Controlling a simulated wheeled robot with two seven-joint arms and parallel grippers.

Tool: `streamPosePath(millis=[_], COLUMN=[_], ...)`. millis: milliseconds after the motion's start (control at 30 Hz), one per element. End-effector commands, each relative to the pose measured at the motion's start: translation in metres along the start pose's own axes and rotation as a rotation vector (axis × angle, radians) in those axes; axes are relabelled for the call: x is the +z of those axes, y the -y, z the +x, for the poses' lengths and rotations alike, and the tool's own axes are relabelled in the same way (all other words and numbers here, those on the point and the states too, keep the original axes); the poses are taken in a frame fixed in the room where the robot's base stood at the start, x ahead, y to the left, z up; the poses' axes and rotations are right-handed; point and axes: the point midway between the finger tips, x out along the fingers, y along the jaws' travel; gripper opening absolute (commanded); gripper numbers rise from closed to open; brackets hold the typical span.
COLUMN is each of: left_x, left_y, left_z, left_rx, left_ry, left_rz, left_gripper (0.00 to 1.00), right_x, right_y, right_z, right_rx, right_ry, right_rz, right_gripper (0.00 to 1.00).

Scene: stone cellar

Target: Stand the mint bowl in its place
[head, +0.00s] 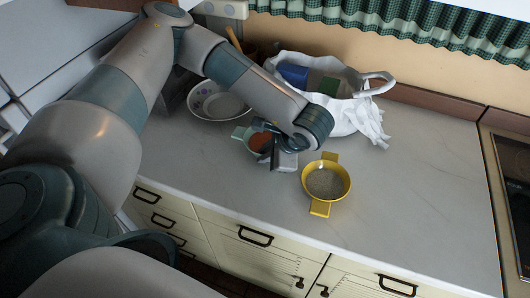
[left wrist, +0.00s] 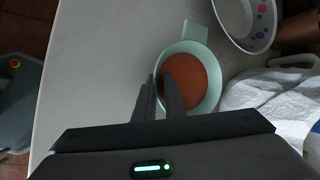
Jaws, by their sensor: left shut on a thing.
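The mint bowl (head: 246,145) is a small pale green bowl with a flat handle and orange-brown contents. It is at the middle of the counter in the head view, partly hidden by my left gripper (head: 268,150). In the left wrist view the mint bowl (left wrist: 216,72) appears upright, its handle pointing to the top. My left gripper (left wrist: 160,84) is shut on the bowl's near-left wall, one finger outside and one inside over the contents. I cannot tell whether the bowl touches the counter. My right gripper is not in view.
A yellow two-handled bowl (head: 344,189) with grey contents stands close to the right. A white dotted bowl (head: 203,111) is behind to the left. A white bag (head: 352,117) with packages lies behind. The counter (head: 420,185) is clear at the right, up to a hob (head: 513,165).

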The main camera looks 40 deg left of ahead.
Motion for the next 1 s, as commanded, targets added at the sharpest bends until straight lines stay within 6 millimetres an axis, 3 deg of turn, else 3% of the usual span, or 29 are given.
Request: streamPosePath(millis=[133, 200, 233, 733, 1000], left_x=[-0.001, -0.001, -0.001, -0.001, -0.003], left_y=[-0.001, -0.001, -0.001, 0.0, -0.001], left_z=[0.002, 0.002, 0.002, -0.003, -0.038], left_rx=[-0.001, 0.0, 0.0, -0.001, -0.003], left_ry=[0.0, 0.0, 0.0, -0.002, -0.005], left_rz=[-0.001, 0.0, 0.0, 0.0, 0.001], left_gripper=[0.0, 0.24, 0.28, 0.28, 0.28], right_x=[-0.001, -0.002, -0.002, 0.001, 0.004], right_y=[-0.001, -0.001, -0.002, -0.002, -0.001], right_z=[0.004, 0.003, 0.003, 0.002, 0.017], right_rx=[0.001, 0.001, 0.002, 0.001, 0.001], right_ry=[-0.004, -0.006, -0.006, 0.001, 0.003], right_rz=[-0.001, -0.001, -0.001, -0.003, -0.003], right_gripper=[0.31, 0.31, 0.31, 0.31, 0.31])
